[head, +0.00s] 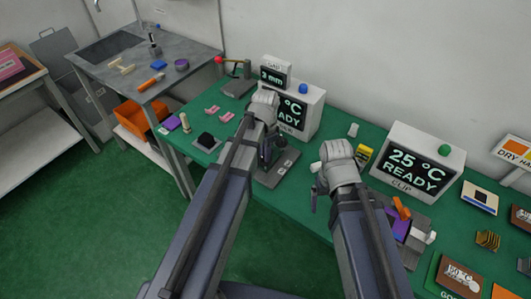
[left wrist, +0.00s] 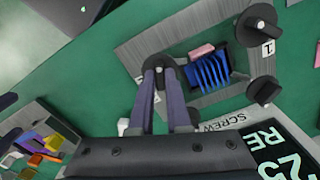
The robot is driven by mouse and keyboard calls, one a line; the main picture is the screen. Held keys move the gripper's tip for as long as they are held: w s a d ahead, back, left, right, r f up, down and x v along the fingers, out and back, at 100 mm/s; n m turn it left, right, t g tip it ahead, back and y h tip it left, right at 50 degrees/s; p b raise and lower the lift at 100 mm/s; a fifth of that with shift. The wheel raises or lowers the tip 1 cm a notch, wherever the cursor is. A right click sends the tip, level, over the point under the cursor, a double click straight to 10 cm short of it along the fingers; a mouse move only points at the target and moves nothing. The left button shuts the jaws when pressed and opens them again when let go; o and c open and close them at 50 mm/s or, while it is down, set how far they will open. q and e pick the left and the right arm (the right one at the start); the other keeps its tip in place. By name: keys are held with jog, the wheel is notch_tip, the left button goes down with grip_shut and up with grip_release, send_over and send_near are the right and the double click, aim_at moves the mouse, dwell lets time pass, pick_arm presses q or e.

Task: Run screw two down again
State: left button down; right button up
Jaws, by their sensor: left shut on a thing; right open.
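My left gripper (head: 268,150) is at the fixture (head: 285,172) in front of the left display. In the left wrist view my left gripper (left wrist: 164,95) is shut on a dark round screw knob (left wrist: 162,66) at the edge of the grey fixture plate (left wrist: 160,33). A blue finned block (left wrist: 208,72) and a pink pad (left wrist: 201,50) sit on the plate. Two more dark knobs are there: the upper one (left wrist: 257,22) beside a "1" label and the lower one (left wrist: 263,90). The held knob's number cannot be read. My right gripper (head: 316,195) is open and empty.
The left display box (head: 303,112) and the "25 °C READY" box (head: 415,160) stand at the back of the green table. A purple and orange clip fixture (head: 402,225) is at right. Pink pieces (head: 214,111) and a black block (head: 206,140) lie at left.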

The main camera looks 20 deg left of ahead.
pick_arm(q)
jog(key=shift+m, duration=2.2)
jog(key=c, duration=0.9)
grip_release()
jog(key=shift+r, duration=0.1)
notch_tip(320, 180, up, 8)
jog(key=p, duration=0.8)
jog(key=shift+f, duration=0.2)
